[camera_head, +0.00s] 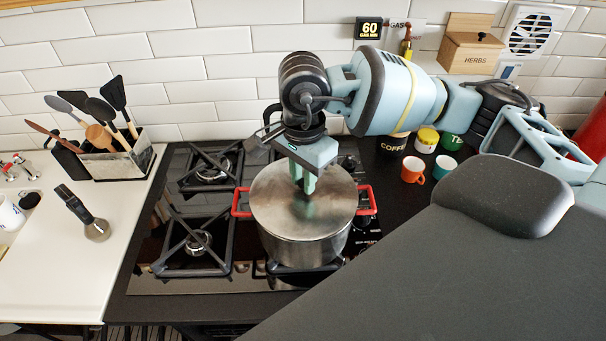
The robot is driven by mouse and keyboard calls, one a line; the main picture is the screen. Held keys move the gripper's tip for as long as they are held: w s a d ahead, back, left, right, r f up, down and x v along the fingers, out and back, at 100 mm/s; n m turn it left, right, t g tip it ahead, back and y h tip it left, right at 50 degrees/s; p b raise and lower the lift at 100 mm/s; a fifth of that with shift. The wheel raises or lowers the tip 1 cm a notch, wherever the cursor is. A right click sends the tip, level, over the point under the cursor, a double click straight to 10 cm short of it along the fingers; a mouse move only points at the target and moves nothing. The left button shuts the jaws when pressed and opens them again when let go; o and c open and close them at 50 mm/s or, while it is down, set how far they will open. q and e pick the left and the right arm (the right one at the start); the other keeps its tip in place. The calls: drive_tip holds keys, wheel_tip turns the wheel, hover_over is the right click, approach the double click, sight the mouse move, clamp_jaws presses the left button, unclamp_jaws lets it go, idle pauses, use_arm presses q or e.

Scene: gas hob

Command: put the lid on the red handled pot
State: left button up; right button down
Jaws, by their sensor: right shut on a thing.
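The steel pot with red handles (300,250) stands on a front burner of the gas hob. The flat steel lid (280,215) lies over the pot's top and appears level with its rim; I cannot tell whether it is fully seated. My right gripper (306,188) reaches down from above and is shut on the lid's knob, which the fingers mostly hide. My right arm comes in from the right across the back. My left gripper is not in view.
Other burners (199,243) to the left are empty. A utensil holder (118,160) stands at the back left. Orange (412,170) and teal (444,167) mugs, jars and a herbs box (471,52) stand at the right.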

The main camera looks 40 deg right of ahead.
drive_tip(key=c, duration=0.7)
unclamp_jaws()
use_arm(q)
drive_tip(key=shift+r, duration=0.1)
use_arm(e)
drive_tip(key=shift+r, duration=0.15)
drive_tip(key=shift+r+p, duration=1.25)
drive_tip(key=shift+r, duration=2.2)
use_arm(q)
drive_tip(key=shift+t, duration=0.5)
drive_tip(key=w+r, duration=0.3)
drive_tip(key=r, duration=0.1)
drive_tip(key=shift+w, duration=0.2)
use_arm(e)
drive_tip(key=shift+f, duration=0.1)
clamp_jaws()
